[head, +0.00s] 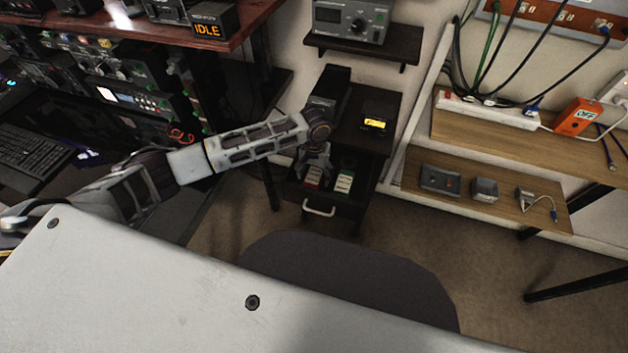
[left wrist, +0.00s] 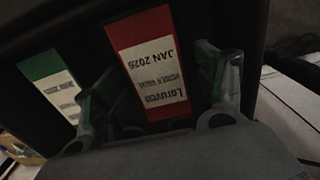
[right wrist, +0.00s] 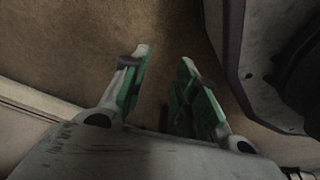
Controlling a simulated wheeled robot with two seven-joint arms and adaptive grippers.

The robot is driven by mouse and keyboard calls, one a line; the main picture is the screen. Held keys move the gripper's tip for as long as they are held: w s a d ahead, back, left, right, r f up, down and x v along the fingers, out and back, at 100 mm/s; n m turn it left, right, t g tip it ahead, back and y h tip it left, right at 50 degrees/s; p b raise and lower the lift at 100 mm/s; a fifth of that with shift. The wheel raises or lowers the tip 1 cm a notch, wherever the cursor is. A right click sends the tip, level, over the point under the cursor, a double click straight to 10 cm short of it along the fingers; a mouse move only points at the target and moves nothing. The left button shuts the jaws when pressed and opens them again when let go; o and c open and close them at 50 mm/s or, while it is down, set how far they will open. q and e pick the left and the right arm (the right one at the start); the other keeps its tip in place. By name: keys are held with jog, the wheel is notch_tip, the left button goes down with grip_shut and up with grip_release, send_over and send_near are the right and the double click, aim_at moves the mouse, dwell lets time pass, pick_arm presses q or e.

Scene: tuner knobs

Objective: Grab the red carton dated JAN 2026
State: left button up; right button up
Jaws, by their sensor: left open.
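The red carton (head: 313,176) with a white label stands in the open drawer (head: 322,208) of a black cabinet. In the left wrist view the red carton (left wrist: 150,75) shows its label upside down, and the date appears to read JAN 2026. A green carton (head: 344,182) stands to its right in the head view; it also shows in the left wrist view (left wrist: 55,80). My left gripper (head: 316,160) is over the drawer, open, with its fingers either side of the red carton; contact cannot be told. My right gripper (right wrist: 164,60) is open and empty over bare floor.
The cabinet top holds a black box (head: 330,88) and a yellow-lit display (head: 375,122). An equipment rack (head: 130,90) stands left. A wooden shelf (head: 480,190) with small devices is right. A dark chair (head: 340,280) is in front of the drawer.

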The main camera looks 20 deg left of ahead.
pick_arm(q)
jog(key=shift+f, duration=0.1)
jog(key=c, duration=1.2)
pick_arm(e)
jog(key=shift+a, duration=0.15)
